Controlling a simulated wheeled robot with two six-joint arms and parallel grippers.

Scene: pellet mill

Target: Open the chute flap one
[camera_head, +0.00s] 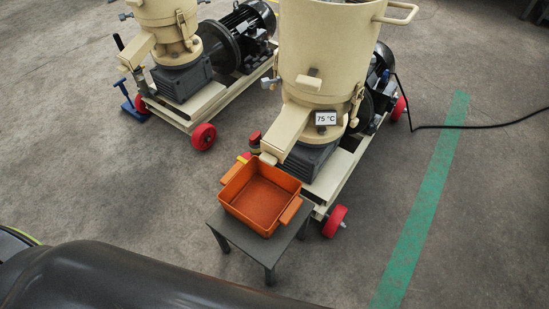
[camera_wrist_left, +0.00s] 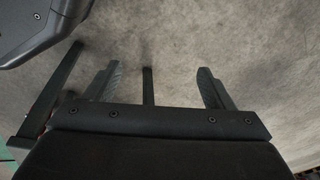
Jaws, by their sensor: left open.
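The near pellet mill (camera_head: 322,50) is cream, with a sloping discharge chute (camera_head: 286,130) at its front. The chute's lower end (camera_head: 268,158) points over an orange two-handled tray (camera_head: 262,197). At this size I cannot clearly tell the flap from the chute, or whether it is open. A second mill (camera_head: 165,25) with a similar chute (camera_head: 138,50) stands behind to the left. No label shows which is one. My left gripper (camera_wrist_left: 158,69) is open and empty in the left wrist view, above bare floor. My right gripper is not in view.
The tray stands on a small dark stool (camera_head: 226,227). The near mill has red wheels (camera_head: 335,221), a display reading 75 °C (camera_head: 326,118) and a black cable (camera_head: 470,126) on the floor.

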